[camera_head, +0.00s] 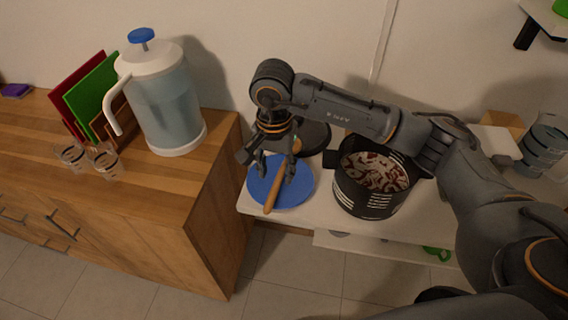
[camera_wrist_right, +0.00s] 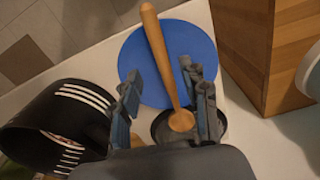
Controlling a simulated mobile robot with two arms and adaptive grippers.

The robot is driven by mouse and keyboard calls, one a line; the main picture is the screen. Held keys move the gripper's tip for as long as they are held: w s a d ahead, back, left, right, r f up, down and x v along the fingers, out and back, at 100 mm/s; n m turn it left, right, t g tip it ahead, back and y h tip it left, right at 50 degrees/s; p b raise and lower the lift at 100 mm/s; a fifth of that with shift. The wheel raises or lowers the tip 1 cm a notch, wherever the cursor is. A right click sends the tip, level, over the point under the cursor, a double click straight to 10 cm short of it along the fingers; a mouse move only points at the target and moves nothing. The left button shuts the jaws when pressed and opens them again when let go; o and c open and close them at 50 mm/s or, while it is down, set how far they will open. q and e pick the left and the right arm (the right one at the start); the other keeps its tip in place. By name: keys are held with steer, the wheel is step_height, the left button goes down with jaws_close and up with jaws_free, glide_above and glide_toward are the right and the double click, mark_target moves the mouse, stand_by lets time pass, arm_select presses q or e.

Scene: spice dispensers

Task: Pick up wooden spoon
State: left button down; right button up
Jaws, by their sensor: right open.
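The wooden spoon (camera_head: 273,188) lies across a round blue plate (camera_head: 300,189) on the white table in the head view. In the right wrist view the spoon (camera_wrist_right: 162,62) runs from above the blue plate (camera_wrist_right: 198,44) down to its round bowl end, which is over a dark round pan (camera_wrist_right: 160,127). My right gripper (camera_head: 277,176) is open above the plate. In the right wrist view its fingers (camera_wrist_right: 164,88) stand on either side of the spoon, with gaps between. Contact with the spoon cannot be told. My left gripper is not in view.
A dark pot (camera_head: 362,200) with reddish contents stands right of the plate. A large white-lidded pitcher (camera_head: 166,100), two glasses (camera_head: 88,160) and colored cutting boards (camera_head: 92,92) stand on the wooden counter (camera_head: 190,168) at left. The white table edge (camera_head: 325,218) is close in front.

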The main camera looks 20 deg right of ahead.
mark_target(275, 187)
steer(key=f+p, duration=0.1)
steer(key=f, duration=0.3)
steer(key=shift+s+a+f+p, duration=0.1)
steer(key=shift+a+f+p, duration=0.15)
steer(key=shift+p, duration=0.15)
steer(key=shift+f, duration=0.3)
jaws_close()
